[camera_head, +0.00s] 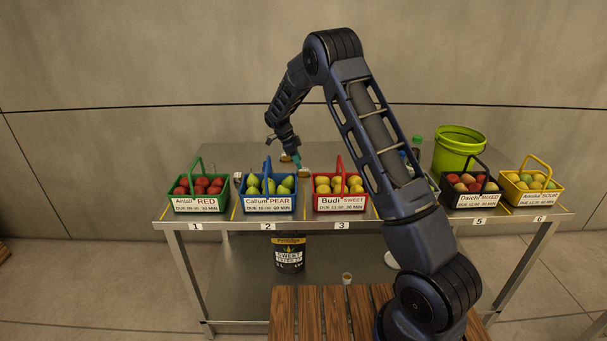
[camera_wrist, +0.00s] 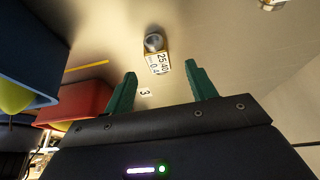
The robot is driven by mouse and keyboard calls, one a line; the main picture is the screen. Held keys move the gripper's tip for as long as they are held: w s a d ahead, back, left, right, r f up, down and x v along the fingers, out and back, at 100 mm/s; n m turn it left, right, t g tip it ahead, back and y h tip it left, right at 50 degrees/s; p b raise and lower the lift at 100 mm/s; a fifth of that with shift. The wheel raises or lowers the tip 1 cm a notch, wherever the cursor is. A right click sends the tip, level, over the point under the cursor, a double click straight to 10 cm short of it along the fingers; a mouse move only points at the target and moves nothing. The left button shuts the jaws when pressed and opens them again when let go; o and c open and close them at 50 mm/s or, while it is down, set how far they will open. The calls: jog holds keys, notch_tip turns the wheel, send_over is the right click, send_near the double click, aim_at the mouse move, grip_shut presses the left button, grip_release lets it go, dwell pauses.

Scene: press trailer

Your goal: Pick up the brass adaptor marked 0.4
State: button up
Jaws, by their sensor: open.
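A small brass adaptor (camera_wrist: 153,43) with a round grey opening stands on the metal table in the wrist view. Its white tag (camera_wrist: 159,64) seems to read 25-40, with a smaller line that I cannot read surely. My gripper (camera_wrist: 160,70) has its two green fingers apart with nothing between them, and the adaptor shows just beyond the fingertips. A second brass piece (camera_wrist: 271,4) is cut off at the top right edge. In the head view my gripper (camera_head: 293,160) is over the table behind the blue and red baskets, near small brass pieces too small to read.
The blue basket (camera_head: 268,204) of pears and red basket (camera_head: 341,204) stand in front of my gripper. A green basket (camera_head: 197,204) is at left, black (camera_head: 472,201) and yellow (camera_head: 530,198) ones at right. A lime bucket (camera_head: 457,149) and bottles stand behind. The table's back left is clear.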

aim_at(303, 170)
jog(key=shift+x, duration=2.4)
jog(key=shift+s+r, duration=0.1)
jog(key=c, duration=1.1)
